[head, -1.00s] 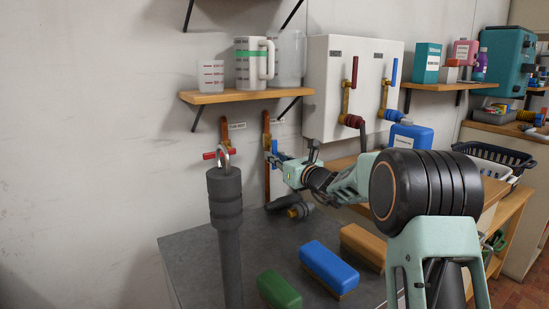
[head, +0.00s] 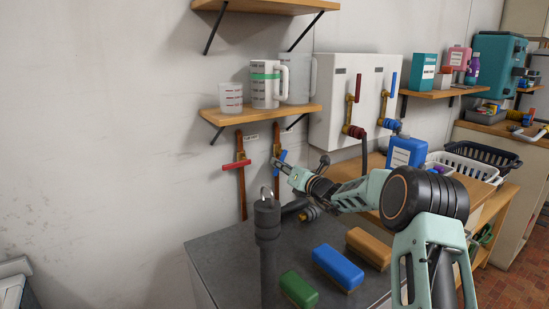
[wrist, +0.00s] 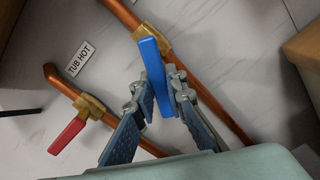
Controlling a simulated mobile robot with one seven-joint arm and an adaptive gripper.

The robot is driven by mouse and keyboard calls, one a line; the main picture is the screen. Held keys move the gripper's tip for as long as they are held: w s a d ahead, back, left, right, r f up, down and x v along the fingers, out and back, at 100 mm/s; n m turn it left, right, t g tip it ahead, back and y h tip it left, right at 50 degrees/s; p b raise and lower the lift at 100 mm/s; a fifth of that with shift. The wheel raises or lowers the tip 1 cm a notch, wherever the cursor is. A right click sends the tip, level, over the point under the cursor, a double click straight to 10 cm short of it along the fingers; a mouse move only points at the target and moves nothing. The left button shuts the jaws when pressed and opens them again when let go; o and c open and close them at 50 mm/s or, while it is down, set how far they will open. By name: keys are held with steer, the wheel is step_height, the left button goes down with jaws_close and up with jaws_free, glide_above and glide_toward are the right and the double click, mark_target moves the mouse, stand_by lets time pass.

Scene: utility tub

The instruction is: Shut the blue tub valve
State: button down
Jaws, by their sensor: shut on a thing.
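The blue tub valve (head: 283,156) is a blue lever on a brass body on a copper wall pipe. In the wrist view, the blue lever (wrist: 153,72) lies between my two fingers, which are shut on it. It stands at a slant to its pipe, neither in line with it nor square across it. My gripper (head: 279,166) reaches it from the right in the head view; its fingertips (wrist: 160,88) show on both sides of the lever in the wrist view.
A red lever valve (head: 237,165) sits left of the blue one, square across its pipe, by a "TUB HOT" label (wrist: 80,59). A shelf (head: 260,115) with jugs is above. A dark post (head: 267,240) stands in front, near blue (head: 338,268) and green (head: 298,290) blocks.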

mark_target(275, 170)
steer(key=shift+s+a+r+m+p, duration=0.2)
steer(key=shift+r+m+p, duration=0.25)
steer(key=shift+m+p, duration=0.6)
steer(key=m+p, duration=0.2)
steer(key=p, duration=0.1)
steer(key=r+m+p, duration=0.1)
steer(key=shift+s+a+m, duration=0.25)
steer(key=shift+a+m, duration=0.1)
steer(key=m+p, duration=0.1)
steer(key=p, duration=0.1)
steer(key=r+m+p, duration=0.1)
steer(key=m+p, duration=0.1)
steer(key=shift+s+a+p, duration=0.1)
steer(key=shift+a+p, duration=0.1)
steer(key=shift+p, duration=0.2)
steer(key=m+p, duration=0.3)
steer(key=shift+a+r, duration=0.1)
steer(key=shift+r, duration=0.3)
steer(key=shift+m, duration=0.3)
steer(key=c, duration=1.9)
jaws_free()
steer(key=shift+c, duration=0.2)
steer(key=shift+s, duration=0.1)
steer(key=v, duration=1.2)
